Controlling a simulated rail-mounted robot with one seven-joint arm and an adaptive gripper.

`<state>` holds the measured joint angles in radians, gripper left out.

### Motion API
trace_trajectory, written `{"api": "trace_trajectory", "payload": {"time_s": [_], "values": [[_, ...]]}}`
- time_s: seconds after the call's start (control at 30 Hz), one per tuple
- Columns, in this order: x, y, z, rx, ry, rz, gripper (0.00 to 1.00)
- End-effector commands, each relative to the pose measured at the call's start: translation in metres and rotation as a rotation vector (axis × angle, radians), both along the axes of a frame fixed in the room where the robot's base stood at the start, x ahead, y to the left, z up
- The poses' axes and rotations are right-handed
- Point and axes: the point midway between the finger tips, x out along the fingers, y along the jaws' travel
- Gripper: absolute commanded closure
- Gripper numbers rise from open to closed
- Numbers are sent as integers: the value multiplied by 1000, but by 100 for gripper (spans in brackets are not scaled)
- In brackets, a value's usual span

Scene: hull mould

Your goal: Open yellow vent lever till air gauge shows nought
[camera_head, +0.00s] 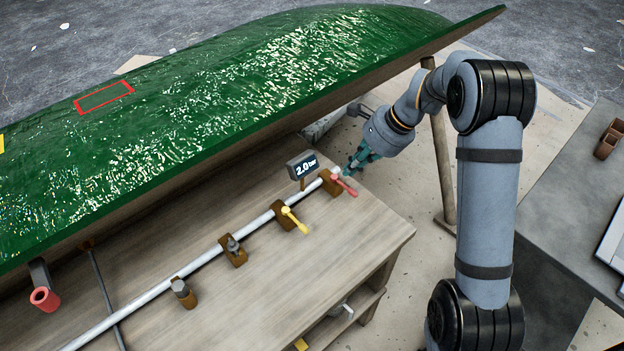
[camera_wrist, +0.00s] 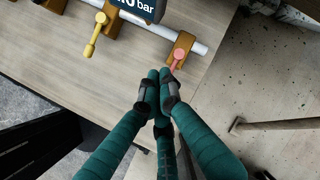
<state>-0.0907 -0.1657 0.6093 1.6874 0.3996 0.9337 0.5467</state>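The yellow vent lever (camera_head: 295,219) sits on a brown block on the white pipe and points across the pipe toward the bench's front; it also shows at upper left in the wrist view (camera_wrist: 95,36). The air gauge (camera_head: 303,165) reads 2.0 bar; its display is cut off in the wrist view (camera_wrist: 137,5). My gripper (camera_head: 350,170), with teal fingers, is at the pipe's right end beside the red lever (camera_head: 344,184), away from the yellow one. In the wrist view its fingertips (camera_wrist: 159,73) are close together near the red lever's end; contact is unclear.
The green hull mould (camera_head: 250,90) overhangs the back of the wooden bench (camera_head: 330,260). A wooden prop (camera_head: 442,165) stands right of my gripper. More fittings sit on the pipe (camera_head: 205,260) to the left. The bench front is mostly clear.

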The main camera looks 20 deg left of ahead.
Motion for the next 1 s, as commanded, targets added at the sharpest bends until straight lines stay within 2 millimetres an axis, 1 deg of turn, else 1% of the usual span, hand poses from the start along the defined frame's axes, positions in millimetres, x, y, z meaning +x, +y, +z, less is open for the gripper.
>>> {"api": "trace_trajectory", "payload": {"time_s": [0.03, 0.1, 0.13, 0.23, 0.37, 0.47, 0.57, 0.93, 0.97, 1.0], "values": [[-15, 16, 18, -50, 30, 113, 100], [-34, 26, 21, -125, 64, 232, 100], [-39, 28, 22, -155, 74, 272, 100], [-51, 32, 24, -236, 97, 361, 100], [-57, 32, 21, -289, 109, 409, 100], [-60, 32, 12, -297, 111, 415, 100], [-63, 34, -2, -297, 113, 415, 100], [-78, 44, -75, -295, 111, 414, 100], [-81, 46, -75, -295, 110, 414, 100], [-87, 51, -72, -294, 108, 416, 100]]}}
